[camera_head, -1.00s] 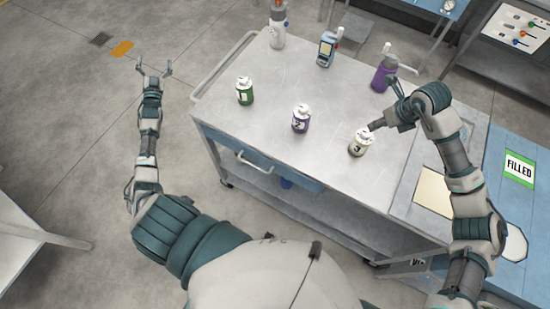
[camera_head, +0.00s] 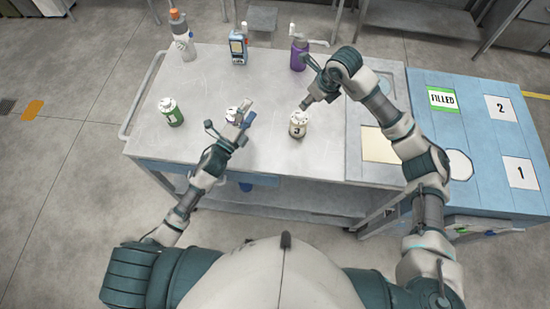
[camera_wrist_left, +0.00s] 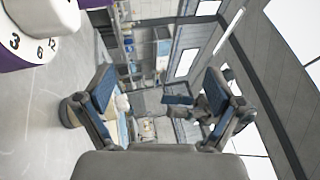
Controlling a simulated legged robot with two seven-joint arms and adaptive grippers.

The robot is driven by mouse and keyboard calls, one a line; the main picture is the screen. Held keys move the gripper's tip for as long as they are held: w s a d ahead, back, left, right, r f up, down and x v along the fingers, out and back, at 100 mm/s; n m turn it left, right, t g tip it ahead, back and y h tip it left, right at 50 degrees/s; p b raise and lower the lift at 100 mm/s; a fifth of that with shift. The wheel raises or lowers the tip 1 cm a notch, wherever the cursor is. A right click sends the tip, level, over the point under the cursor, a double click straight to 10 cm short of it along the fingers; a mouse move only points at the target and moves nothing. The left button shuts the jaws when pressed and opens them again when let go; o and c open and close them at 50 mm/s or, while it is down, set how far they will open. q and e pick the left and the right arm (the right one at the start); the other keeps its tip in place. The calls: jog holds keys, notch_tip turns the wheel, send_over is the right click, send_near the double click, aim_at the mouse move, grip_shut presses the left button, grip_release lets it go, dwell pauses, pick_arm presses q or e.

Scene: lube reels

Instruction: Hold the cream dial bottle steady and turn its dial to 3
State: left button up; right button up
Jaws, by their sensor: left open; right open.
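The cream dial bottle (camera_head: 298,128), marked 3, stands upright on the grey cart top. My right gripper (camera_head: 306,103) is at its top, coming down from the upper right; whether it touches the dial is too small to tell. My left gripper (camera_head: 230,122) is open and empty, left of the cream bottle, and partly covers the purple-labelled dial bottle (camera_head: 231,114). In the left wrist view my left gripper (camera_wrist_left: 160,92) shows spread fingers with nothing between them. A white dial (camera_wrist_left: 35,30) with black numbers fills that view's upper left corner.
A green-labelled bottle (camera_head: 171,112) stands at the left. A grey bottle with an orange cap (camera_head: 183,42), a blue handheld device (camera_head: 238,48) and a purple bottle (camera_head: 299,54) stand at the back. A blue table (camera_head: 480,140) with a FILLED sign is at the right.

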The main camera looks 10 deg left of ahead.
aim_at(299, 121)
pick_arm(q)
jog(key=s+d+f+m+y, duration=0.1)
jog(key=s+d+f+m, duration=0.2)
jog(key=m, duration=0.2)
jog(key=s+d+f+m+g+y, duration=0.1)
jog(key=s+d+f+m, duration=0.3)
jog(key=m, duration=0.1)
jog(key=s+d+f+m+y, duration=0.1)
jog(key=s+d+f+m, duration=0.2)
jog(key=s+d+m, duration=0.1)
jog(key=shift+f+m+g, duration=0.15)
jog(key=shift+m+g, duration=0.25)
jog(key=shift+m, duration=0.2)
jog(key=shift+s, duration=0.1)
jog(key=shift+w+a+m, duration=0.15)
jog(key=shift+w+m, duration=0.15)
jog(key=x, duration=1.6)
jog(key=shift+s, duration=0.1)
jog(key=shift+w, duration=0.4)
pick_arm(e)
jog(key=shift+d, duration=0.15)
jog(key=shift+d, duration=0.1)
